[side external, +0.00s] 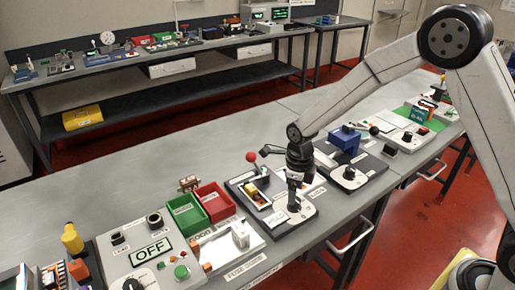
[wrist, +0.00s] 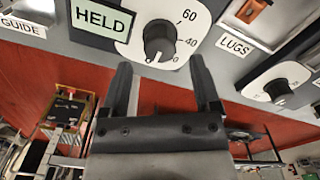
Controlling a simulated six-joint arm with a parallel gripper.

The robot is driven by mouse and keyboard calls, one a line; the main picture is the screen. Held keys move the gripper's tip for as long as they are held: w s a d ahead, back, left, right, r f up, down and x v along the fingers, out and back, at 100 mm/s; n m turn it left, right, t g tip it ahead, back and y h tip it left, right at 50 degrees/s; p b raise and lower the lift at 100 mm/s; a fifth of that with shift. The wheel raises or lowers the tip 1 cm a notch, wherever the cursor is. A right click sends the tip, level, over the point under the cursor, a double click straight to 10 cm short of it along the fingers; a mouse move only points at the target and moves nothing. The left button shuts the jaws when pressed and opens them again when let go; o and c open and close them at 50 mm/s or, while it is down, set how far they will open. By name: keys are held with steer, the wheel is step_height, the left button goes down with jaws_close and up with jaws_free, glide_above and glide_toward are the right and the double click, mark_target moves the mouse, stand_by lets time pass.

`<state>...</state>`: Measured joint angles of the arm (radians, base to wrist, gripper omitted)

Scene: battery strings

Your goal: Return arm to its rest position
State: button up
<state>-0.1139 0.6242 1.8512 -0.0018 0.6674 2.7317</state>
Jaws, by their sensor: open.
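My gripper (side external: 294,205) points down at the front of a dark station panel (side external: 240,186) on the near bench. In the wrist view my gripper (wrist: 161,64) has its two dark fingers apart, with nothing seen between them. A black dial knob (wrist: 160,38) on a white scale marked 60 and 40 shows beyond the fingertips. A HELD label (wrist: 104,18) is left of the knob. In the side view the gripper partly hides the dial. I cannot tell how much gap there is between the fingertips and the panel.
A red-ball lever (side external: 251,157) stands just left of my gripper. A blue block (side external: 344,138) on another dark station is to the right. Green bin (side external: 187,214) and red bin (side external: 215,203) sit left. An OFF display (side external: 151,252) is at the front left.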

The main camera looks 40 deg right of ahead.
stand_by(0.3)
steer(key=n, duration=0.1)
steer(key=s+r+n, duration=0.1)
steer(key=d+n, duration=0.1)
steer(key=n, duration=0.1)
steer(key=shift+s+r, duration=0.3)
steer(key=shift+s, duration=0.1)
steer(key=s+d+r+n+t, duration=0.1)
steer(key=s+d+r+n, duration=0.1)
steer(key=s+n, duration=0.5)
steer(key=s+d+r+n+t, duration=0.1)
steer(key=s+n, duration=0.6)
steer(key=n, duration=1.2)
steer(key=shift+d+r+t, duration=0.3)
steer(key=shift+d+r, duration=0.2)
steer(key=shift+r, duration=0.3)
